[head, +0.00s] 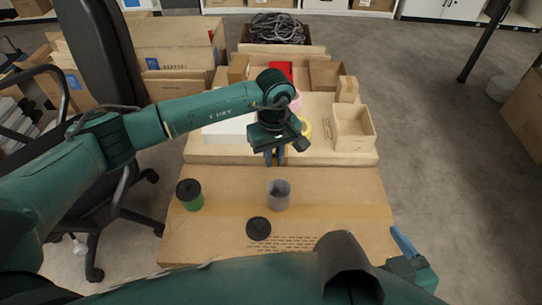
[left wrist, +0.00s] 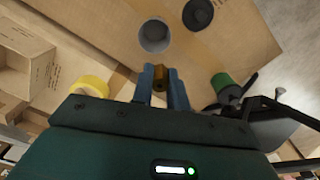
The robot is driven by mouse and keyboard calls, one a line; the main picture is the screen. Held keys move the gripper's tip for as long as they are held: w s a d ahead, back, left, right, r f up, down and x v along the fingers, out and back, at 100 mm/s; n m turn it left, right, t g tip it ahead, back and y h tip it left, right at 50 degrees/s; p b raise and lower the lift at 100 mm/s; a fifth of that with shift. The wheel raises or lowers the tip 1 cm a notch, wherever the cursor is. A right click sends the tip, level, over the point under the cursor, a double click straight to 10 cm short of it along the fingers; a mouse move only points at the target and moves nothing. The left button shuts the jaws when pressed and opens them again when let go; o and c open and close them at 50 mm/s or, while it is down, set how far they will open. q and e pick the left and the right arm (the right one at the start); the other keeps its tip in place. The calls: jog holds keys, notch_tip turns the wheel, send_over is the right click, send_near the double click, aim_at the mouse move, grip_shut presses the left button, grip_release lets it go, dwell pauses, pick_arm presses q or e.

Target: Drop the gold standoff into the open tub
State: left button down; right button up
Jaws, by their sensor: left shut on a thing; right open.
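My left gripper (head: 274,158) is shut on the gold standoff (left wrist: 160,78), which sits between its blue fingers (left wrist: 162,82) in the left wrist view. The open tub (head: 279,196) is a grey cylinder standing upright on the carton top; it also shows in the left wrist view (left wrist: 154,36). The left gripper is above and just behind the tub in the head view, apart from it. The standoff is hard to make out in the head view. My right gripper (head: 405,249) is at the lower right, open, with a blue finger showing.
A black lid (head: 258,229) lies in front of the tub. A green tub with a black lid (head: 189,195) stands to the left. Behind are an open box (head: 353,130), yellow tape (left wrist: 92,86) and cartons. The carton top (head: 340,200) is clear right of the tub.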

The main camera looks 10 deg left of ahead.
aim_at(274, 164)
pick_arm(q)
jog(key=shift+f, duration=0.25)
notch_tip(274, 164, down, 4)
jog(key=shift+r+b, duration=0.1)
jog(key=shift+b, duration=1.15)
jog(key=shift+f+b, duration=0.4)
jog(key=shift+f, duration=0.4)
pick_arm(e)
jog(key=shift+w+a+f+n+t+y, duration=0.1)
jog(key=shift+w+a+n+t+y, duration=0.15)
jog(key=shift+t, duration=0.25)
jog(key=shift+w+a+f+n+t+y, duration=0.15)
jog(key=shift+w+n+t, duration=0.15)
jog(key=shift+t, duration=0.2)
pick_arm(q)
jog(key=c, duration=1.3)
grip_release()
notch_tip(274, 164, up, 13)
jog(key=shift+r+p, duration=0.1)
jog(key=shift+p, duration=1.15)
pick_arm(e)
jog(key=shift+s+d+m+g+h, duration=0.3)
jog(key=shift+s+m+g, duration=0.1)
jog(key=shift+g, duration=0.5)
